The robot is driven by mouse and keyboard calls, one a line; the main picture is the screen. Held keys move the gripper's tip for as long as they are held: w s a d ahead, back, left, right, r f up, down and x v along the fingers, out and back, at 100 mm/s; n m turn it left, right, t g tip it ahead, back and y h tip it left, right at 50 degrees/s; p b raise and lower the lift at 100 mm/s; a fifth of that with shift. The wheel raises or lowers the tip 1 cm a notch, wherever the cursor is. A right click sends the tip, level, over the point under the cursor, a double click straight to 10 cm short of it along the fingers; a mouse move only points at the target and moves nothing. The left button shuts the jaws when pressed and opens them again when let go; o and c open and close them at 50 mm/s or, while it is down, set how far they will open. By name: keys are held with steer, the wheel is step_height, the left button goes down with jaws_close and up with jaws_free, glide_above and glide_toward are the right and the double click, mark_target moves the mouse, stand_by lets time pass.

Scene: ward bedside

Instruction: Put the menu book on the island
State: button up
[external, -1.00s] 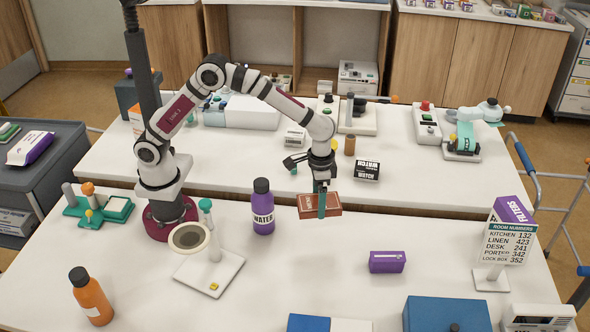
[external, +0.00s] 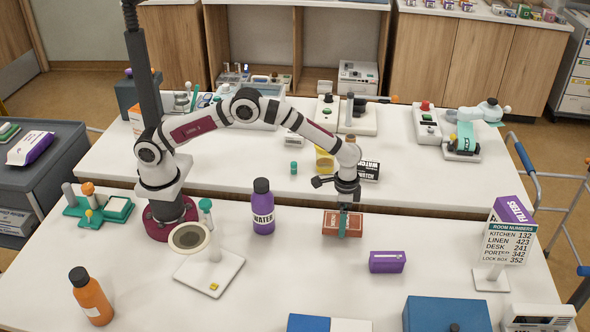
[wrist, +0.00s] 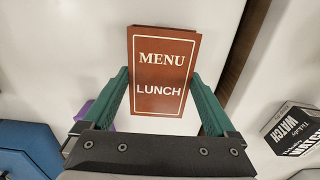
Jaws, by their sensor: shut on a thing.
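The menu book (external: 329,222) is brown-red, and its cover reads MENU LUNCH in the wrist view (wrist: 163,75). My gripper (external: 343,232) points down with its green fingers on the book. In the wrist view the fingers (wrist: 163,98) stand at the book's left and right sides, and the book extends beyond them. The book is over the back part of the front white table (external: 440,250); I cannot tell whether it touches the surface. No label shows which surface is the island; a second white table (external: 230,165) stands behind a narrow gap.
A purple water bottle (external: 263,210) stands left of the book. A purple box (external: 387,262) lies to its front right. A stand with a round ring (external: 190,237), an orange bottle (external: 91,297) and a room-number sign (external: 508,243) are also on the front table. A black WATCH box (external: 369,172) sits behind.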

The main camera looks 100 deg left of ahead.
steer(key=shift+f, duration=1.6)
steer(key=o, duration=1.2)
steer(key=shift+f, duration=0.15)
